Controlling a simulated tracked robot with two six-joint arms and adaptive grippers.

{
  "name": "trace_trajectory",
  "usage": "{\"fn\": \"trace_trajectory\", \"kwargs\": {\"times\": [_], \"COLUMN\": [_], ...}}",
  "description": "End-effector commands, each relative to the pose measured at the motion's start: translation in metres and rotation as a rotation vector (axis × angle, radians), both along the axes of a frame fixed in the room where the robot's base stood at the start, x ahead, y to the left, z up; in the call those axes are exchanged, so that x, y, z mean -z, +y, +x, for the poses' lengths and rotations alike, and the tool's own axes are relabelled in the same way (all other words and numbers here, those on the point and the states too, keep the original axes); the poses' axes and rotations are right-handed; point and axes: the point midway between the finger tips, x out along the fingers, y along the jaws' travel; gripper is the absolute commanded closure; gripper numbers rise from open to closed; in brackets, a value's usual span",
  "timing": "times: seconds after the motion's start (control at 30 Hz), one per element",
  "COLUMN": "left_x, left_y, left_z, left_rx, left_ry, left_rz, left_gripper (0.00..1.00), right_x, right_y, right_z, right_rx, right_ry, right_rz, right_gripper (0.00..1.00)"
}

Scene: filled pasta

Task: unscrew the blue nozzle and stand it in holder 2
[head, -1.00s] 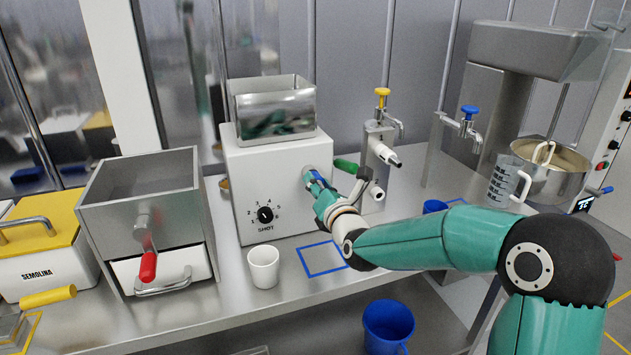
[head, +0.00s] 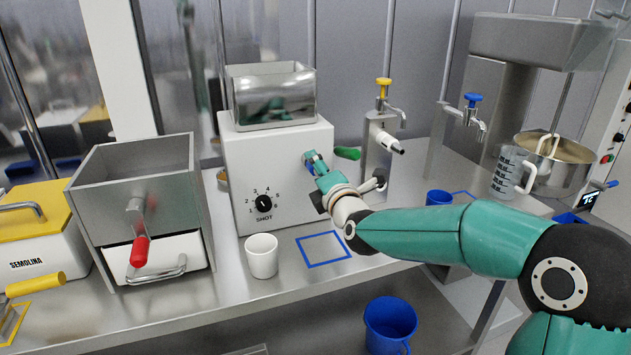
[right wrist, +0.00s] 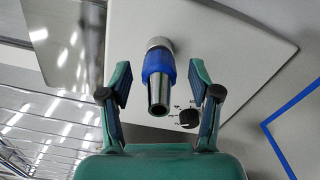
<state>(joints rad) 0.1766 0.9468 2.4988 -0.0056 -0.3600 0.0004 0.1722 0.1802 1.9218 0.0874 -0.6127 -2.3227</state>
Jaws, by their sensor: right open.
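The blue nozzle (right wrist: 158,66) has a blue collar and a metal tip, and it sits on the front of the white machine (head: 278,165). My right gripper (right wrist: 160,90) is open, with one finger on each side of the nozzle and gaps between. In the head view my right gripper (head: 312,163) is at the machine's front and hides most of the nozzle. Holder 2 cannot be made out for certain; a metal block with a yellow-topped tap (head: 380,135) stands right of the machine. My left gripper is not in view.
A white cup (head: 262,257) stands on the bench beside a blue square outline (head: 324,262). A metal hopper with a red handle (head: 140,250) is at left. A blue bucket (head: 389,325) is below the bench edge. A measuring jug (head: 508,172) and a mixer bowl (head: 560,165) are at right.

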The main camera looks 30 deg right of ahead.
Motion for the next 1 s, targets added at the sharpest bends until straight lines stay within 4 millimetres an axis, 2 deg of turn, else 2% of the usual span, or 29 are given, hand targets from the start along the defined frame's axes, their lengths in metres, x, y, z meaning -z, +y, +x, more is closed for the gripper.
{"fn": "trace_trajectory", "kwargs": {"times": [0.03,0.1,0.2,0.37,0.47,0.8,1.0], "left_x": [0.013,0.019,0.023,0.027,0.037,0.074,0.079], "left_y": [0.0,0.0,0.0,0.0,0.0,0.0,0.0], "left_z": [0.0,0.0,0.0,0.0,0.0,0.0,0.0], "left_rx": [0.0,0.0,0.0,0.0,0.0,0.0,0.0], "left_ry": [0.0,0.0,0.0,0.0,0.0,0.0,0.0], "left_rz": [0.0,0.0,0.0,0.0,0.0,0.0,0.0], "left_gripper": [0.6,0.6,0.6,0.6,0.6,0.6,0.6], "right_x": [0.004,0.004,0.002,0.001,0.003,0.003,0.0], "right_y": [0.0,0.0,0.0,0.0,0.0,0.0,0.0], "right_z": [0.0,0.0,0.0,0.0,0.0,0.0,0.0], "right_rx": [0.0,0.001,0.0,0.001,-0.001,0.0,0.001], "right_ry": [-0.024,-0.049,-0.074,-0.096,-0.125,-0.275,-0.321], "right_rz": [0.077,0.188,0.301,0.391,0.503,1.126,1.325], "right_gripper": [0.38,0.38,0.38,0.38,0.38,0.38,0.38]}}
